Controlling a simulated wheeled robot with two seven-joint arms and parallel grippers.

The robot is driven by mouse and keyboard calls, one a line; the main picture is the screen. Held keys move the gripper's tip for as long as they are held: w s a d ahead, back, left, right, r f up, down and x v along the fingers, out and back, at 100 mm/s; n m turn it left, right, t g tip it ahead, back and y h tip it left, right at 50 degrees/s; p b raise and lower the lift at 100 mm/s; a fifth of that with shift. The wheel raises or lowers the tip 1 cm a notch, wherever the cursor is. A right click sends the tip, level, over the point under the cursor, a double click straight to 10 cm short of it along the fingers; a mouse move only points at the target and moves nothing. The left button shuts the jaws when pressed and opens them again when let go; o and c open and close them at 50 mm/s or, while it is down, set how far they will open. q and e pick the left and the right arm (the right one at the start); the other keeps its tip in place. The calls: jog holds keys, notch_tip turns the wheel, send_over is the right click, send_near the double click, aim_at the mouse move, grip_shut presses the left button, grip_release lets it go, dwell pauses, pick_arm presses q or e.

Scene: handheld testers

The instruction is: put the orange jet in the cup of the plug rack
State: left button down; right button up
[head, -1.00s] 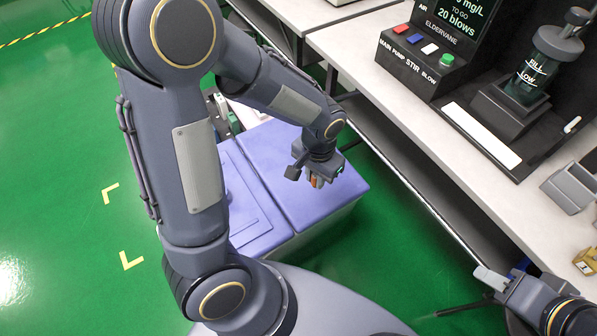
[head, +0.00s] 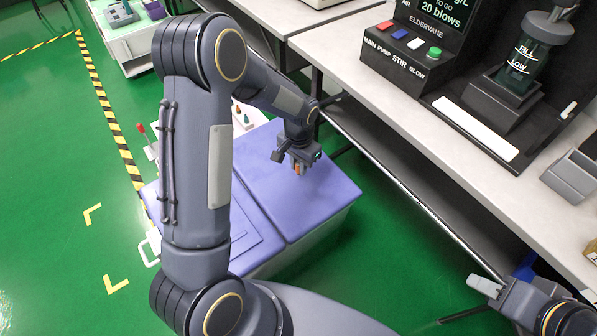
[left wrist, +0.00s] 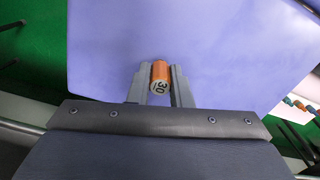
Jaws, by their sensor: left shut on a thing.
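My left gripper (head: 297,163) is shut on the orange jet (left wrist: 160,74) and holds it above the lavender lid. In the left wrist view the jet sits between the two fingers, with its dark-marked end, reading 30, facing the camera. A white rack-like piece with small coloured plugs (head: 241,116) shows past the lid, partly hidden behind my left arm. Similar plugs show at the right edge of the left wrist view (left wrist: 298,105). I cannot make out a cup there. My right gripper (head: 486,287) is at the lower right, apart from everything; its jaw opening is unclear.
The lavender-lidded chest (head: 325,205) stands below my left gripper. A long light bench (head: 440,130) runs along the right, with a black tester (head: 485,75) and a grey holder (head: 574,177) on it. Another bench (head: 140,37) is at the back left. Green floor is open at left.

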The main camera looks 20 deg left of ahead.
pick_arm(q)
jog(key=shift+w+a+f, duration=0.15)
jog(key=shift+w+f, duration=0.05)
jog(key=shift+f, duration=0.2)
jog(key=shift+w+f+b, duration=0.15)
jog(key=shift+f+b, duration=0.35)
jog(key=shift+f, duration=1.1)
jog(key=shift+f, duration=0.15)
jog(key=c, duration=1.3)
grip_release()
